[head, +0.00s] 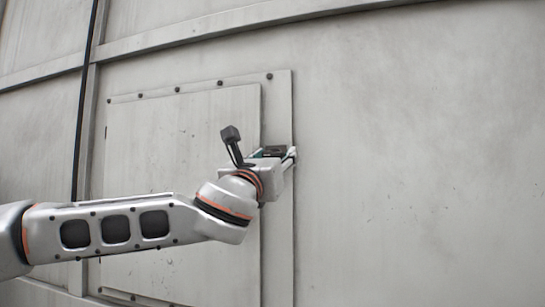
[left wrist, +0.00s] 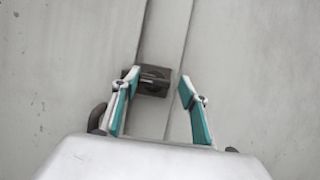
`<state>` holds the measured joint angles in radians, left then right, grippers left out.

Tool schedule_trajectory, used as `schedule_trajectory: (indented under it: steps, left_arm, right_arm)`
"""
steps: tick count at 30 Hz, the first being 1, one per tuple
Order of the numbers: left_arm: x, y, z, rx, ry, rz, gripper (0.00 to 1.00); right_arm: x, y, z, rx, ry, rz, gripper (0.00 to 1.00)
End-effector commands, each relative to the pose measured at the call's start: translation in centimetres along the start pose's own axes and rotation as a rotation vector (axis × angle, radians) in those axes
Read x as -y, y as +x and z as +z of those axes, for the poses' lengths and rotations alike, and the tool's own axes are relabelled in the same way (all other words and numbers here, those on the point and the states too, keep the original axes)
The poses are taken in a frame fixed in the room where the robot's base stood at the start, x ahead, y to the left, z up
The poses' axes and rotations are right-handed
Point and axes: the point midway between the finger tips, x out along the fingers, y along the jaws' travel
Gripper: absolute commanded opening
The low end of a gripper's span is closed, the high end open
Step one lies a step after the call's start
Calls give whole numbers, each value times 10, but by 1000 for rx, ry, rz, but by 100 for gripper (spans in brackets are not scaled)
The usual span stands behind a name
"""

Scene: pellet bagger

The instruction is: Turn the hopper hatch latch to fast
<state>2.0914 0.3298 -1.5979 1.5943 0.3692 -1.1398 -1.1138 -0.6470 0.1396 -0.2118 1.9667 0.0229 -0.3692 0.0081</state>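The hopper hatch (head: 160,140) is a pale grey panel with dark bolts along its upper edge, and it looks flush with the wall. The latch (left wrist: 154,89) is a small dark block with a rounded part, mounted at the hatch seam. My left gripper (head: 290,156) is at the hatch's right edge in the head view. In the left wrist view its two teal-lined fingers (left wrist: 159,79) are apart. The left finger overlaps the latch's left end and the right finger is clear of it. I cannot tell whether they touch. My right gripper is not in view.
A raised strip (head: 278,240) runs down the hatch's right side. The wall (head: 420,150) to the right is bare and clear. A sloping rib (head: 200,27) crosses above the hatch, and a dark vertical gap (head: 84,120) lies left of it.

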Motion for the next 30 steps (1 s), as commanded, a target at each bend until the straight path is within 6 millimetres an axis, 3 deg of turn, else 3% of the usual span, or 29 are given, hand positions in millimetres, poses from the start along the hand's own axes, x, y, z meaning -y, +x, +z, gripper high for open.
schedule_trajectory:
  steps: [1, 17, 30]
  left_arm:
    - [-2, -1, -15, -24, -6, 1, 50]
    - [-6, -5, -14, -22, -4, 9, 50]
    - [0, -61, -8, -12, 0, 3, 50]
  right_arm:
    - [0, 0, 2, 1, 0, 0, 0]
    - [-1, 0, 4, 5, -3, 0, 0]
    - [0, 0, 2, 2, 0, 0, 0]
